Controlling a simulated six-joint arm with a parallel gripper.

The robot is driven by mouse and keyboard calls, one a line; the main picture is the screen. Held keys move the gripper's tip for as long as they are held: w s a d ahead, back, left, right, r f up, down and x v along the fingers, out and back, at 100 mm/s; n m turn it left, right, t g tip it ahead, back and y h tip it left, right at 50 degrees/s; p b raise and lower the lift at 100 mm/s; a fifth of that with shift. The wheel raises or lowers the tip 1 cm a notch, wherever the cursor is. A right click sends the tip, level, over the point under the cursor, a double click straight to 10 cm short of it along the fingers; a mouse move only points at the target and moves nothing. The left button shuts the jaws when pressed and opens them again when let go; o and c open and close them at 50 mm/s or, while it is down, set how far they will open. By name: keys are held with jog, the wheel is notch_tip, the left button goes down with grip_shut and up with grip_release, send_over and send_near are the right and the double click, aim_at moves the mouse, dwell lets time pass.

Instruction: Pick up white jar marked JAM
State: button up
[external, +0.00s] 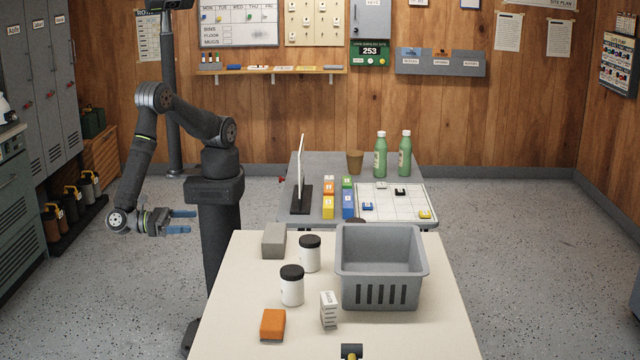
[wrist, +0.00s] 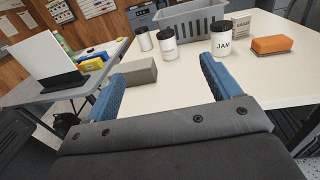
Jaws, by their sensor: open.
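The white jar marked JAM (wrist: 223,44) has a black lid and stands upright on the cream table, its label facing the wrist camera. In the external view it appears to be the front jar (external: 292,290), its label unreadable there. My gripper (external: 185,221) is open and empty, left of the table and apart from the jar. In the wrist view its blue fingers (wrist: 162,72) point toward the table, with the JAM jar beyond the right fingertip.
Another black-lidded jar (external: 310,256) stands behind the JAM jar; a third (wrist: 143,40) shows farther left. A grey block (external: 273,241), orange block (external: 272,325), white box (external: 328,309) and grey crate (external: 381,265) share the table.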

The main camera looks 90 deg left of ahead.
notch_tip(320, 180, up, 9)
jog(key=w+a+f+n+g+y, duration=0.1)
jog(key=w+f+n+g, duration=0.2)
jog(key=w+f+g, duration=0.3)
jog(key=w+f+n+g+y, duration=0.2)
jog(key=w+f+n+g, duration=0.15)
jog(key=w+g, duration=0.5)
jog(key=w+d+r+n+g+h, duration=0.1)
jog(key=w+d+r+n+h, duration=0.1)
jog(key=w+r+n+h, duration=0.3)
jog(key=w+d+r+n+g+h, duration=0.1)
jog(key=w+d+r+n+h, duration=0.15)
jog(key=w, duration=0.55)
jog(key=w+d+r+n+g+h, duration=0.1)
jog(key=w+d+r+n+h, duration=0.1)
jog(key=w+n+h, duration=0.3)
jog(key=m+y, duration=0.2)
send_near(292, 301)
jog(key=shift+g, duration=0.25)
jog(key=x, duration=0.5)
jog(key=shift+w+a+f, duration=0.2)
jog(key=shift+a, duration=0.1)
jog(key=c, duration=1.2)
jog(key=shift+r, duration=0.1)
jog(key=shift+c, duration=0.4)
